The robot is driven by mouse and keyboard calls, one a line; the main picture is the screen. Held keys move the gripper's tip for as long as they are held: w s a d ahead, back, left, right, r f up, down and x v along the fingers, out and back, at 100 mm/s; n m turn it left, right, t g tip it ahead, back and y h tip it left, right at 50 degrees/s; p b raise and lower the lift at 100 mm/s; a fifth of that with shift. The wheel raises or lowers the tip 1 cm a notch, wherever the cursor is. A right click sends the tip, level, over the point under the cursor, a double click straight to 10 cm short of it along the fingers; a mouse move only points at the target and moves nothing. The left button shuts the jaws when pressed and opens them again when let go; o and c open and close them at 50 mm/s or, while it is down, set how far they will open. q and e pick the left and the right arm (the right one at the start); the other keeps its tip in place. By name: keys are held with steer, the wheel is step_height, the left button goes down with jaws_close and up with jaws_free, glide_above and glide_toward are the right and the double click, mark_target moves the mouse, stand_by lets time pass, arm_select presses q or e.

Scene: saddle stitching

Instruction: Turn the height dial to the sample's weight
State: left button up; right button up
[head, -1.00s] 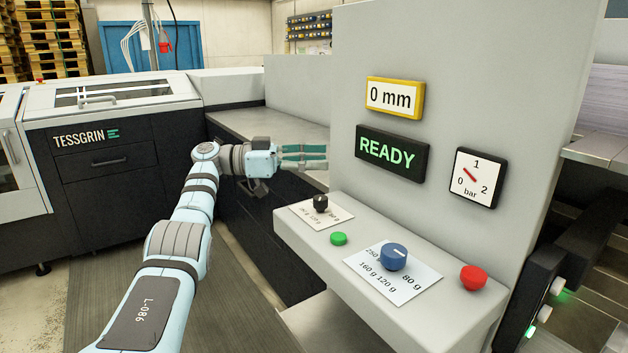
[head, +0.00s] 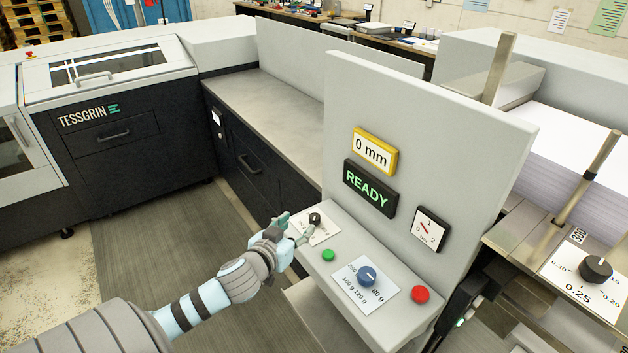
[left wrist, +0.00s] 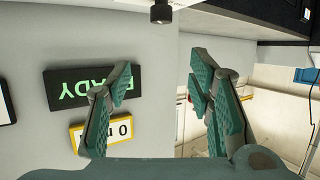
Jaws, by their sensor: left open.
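A blue dial (head: 367,275) with a white mark sits on a white card (head: 350,294) printed with 80 g, 120 g, 160 g and a partly covered 250. Which figure the mark points at is too small to tell. My left gripper (head: 295,228) is open, with nothing seen between its fingers. It is at the left end of the control ledge, close to a small black knob (head: 315,218) and left of the blue dial. In the left wrist view its green-padded fingers (left wrist: 160,72) are spread, with the black knob (left wrist: 160,12) at the top edge.
A green button (head: 328,255) and a red button (head: 421,294) flank the blue dial on the ledge (head: 385,325). The upright panel behind carries a 0 mm display (head: 374,151), a READY display (head: 368,188) and a bar gauge (head: 430,228). Another black dial (head: 596,268) is at right.

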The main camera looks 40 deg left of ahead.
mark_target(314, 217)
arm_select(q)
steer(key=shift+g, duration=0.4)
steer(key=b+x, duration=0.1)
steer(key=x, duration=0.3)
steer(key=f+b+x, duration=0.1)
steer(key=x, duration=0.3)
steer(key=b+x, duration=0.1)
steer(key=x, duration=0.4)
steer(key=shift+s+f, duration=0.4)
steer(key=shift+w, duration=0.4)
arm_select(e)
step_height(314, 217, down, 2)
steer(key=shift+d+f, duration=0.15)
steer(key=shift+f, duration=0.05)
arm_select(q)
jaws_close()
